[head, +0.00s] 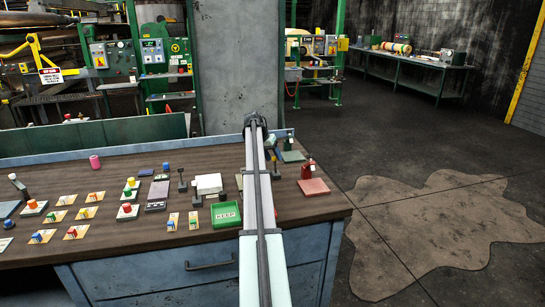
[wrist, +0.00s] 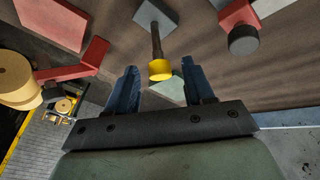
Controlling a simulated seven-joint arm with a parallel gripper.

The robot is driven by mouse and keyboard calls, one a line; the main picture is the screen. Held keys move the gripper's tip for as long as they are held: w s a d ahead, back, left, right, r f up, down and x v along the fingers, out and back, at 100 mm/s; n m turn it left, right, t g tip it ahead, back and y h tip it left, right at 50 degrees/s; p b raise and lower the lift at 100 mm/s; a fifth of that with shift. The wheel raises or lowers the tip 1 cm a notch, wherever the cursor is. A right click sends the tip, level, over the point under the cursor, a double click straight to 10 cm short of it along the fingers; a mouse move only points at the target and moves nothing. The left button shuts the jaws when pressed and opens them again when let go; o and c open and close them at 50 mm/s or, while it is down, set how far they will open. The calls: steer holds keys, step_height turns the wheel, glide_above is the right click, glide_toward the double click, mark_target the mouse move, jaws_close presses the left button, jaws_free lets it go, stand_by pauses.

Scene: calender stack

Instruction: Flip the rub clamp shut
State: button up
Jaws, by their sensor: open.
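No label marks the rub clamp, so I cannot tell for certain which fixture it is. In the wrist view, a dark lever with a yellow cap (wrist: 160,70) stands on a grey plate (wrist: 156,16). My gripper (wrist: 159,66) is open, its two blue fingers apart on either side of the yellow cap. I cannot tell whether they touch it. A red upright fixture (head: 307,170) with a flat red plate (head: 314,187) stands at the bench's right end. In the head view my arm hides part of the bench, and the fingers cannot be made out.
In the wrist view, a red block with a dark knob (wrist: 243,40) sits at upper right and a red bracket (wrist: 80,64) at left. A green tray (head: 226,223) and several coloured-block cards (head: 74,232) lie on the bench (head: 130,260). A grey pillar (head: 238,60) stands behind.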

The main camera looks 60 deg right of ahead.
steer(key=shift+c, duration=0.3)
jaws_close()
stand_by(0.4)
